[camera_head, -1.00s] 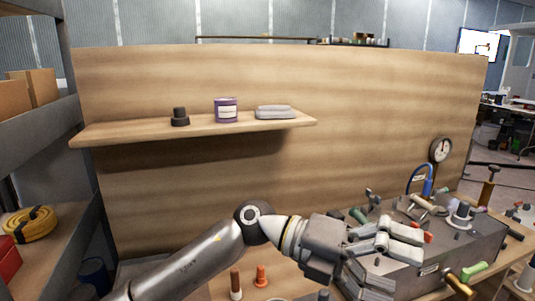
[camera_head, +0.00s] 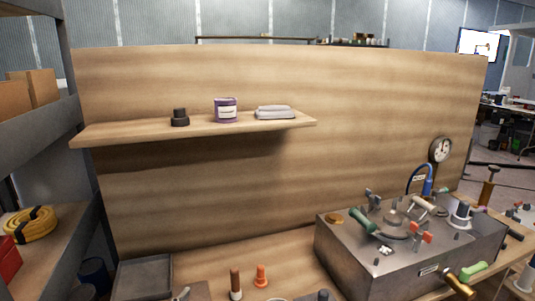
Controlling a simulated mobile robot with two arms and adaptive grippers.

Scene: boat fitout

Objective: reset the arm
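Neither of my grippers shows in the head view, and no part of my arms can be made out. A grey metal box (camera_head: 345,262) stands on the bench at the right. On its top are a green-handled part (camera_head: 362,220), a red part (camera_head: 421,232), a pale-handled part (camera_head: 424,205) and a round brass-coloured cap (camera_head: 334,218).
A wooden shelf (camera_head: 140,131) holds a dark stepped part (camera_head: 180,118), a purple tin (camera_head: 226,110) and folded grey cloth (camera_head: 275,112). A grey tray (camera_head: 145,278), a brown-handled tool (camera_head: 236,283) and an orange piece (camera_head: 261,276) are on the bench. A gauge (camera_head: 440,150) stands behind the box.

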